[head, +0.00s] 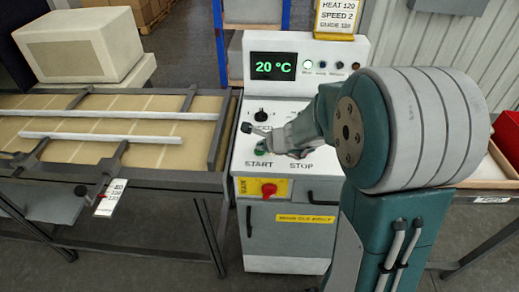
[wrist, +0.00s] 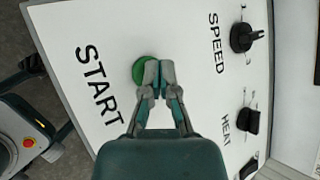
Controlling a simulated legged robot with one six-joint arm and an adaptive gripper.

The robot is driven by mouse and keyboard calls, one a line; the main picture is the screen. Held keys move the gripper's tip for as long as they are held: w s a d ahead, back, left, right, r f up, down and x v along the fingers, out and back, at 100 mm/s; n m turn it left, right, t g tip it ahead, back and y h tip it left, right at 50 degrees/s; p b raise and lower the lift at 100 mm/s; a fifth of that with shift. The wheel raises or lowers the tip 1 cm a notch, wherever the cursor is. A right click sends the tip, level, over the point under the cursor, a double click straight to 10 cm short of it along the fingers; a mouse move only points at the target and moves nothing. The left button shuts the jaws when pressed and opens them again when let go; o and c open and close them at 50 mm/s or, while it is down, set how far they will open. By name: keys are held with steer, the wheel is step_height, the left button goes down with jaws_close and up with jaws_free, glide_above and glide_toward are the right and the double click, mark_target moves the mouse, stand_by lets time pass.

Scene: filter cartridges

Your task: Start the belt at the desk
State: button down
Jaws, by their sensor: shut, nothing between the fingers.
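The control desk (head: 306,192) stands in the middle of the head view, with a sloped white panel. The green START button (wrist: 144,71) sits above the word START in the wrist view; in the head view a sliver of the green button (head: 260,152) shows beside my gripper. My gripper (wrist: 158,76) is shut and empty, its fingertips over the button's edge and hiding part of it. I cannot tell whether they touch it. The STOP button is hidden behind my gripper and arm in the head view. The conveyor belt (head: 150,155) lies to the left.
SPEED (wrist: 241,38) and HEAT (wrist: 249,121) knobs sit on the panel beside my gripper. A red switch (head: 269,189) on yellow is on the desk front. The display (head: 273,66) reads 20 °C. A sign (head: 337,16) above gives settings, partly "HEAT 120, SPEED 2".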

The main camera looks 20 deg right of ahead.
steer(key=shift+f, duration=0.1)
stand_by(0.3)
steer(key=shift+r, duration=0.85)
steer(key=shift+r, duration=2.45)
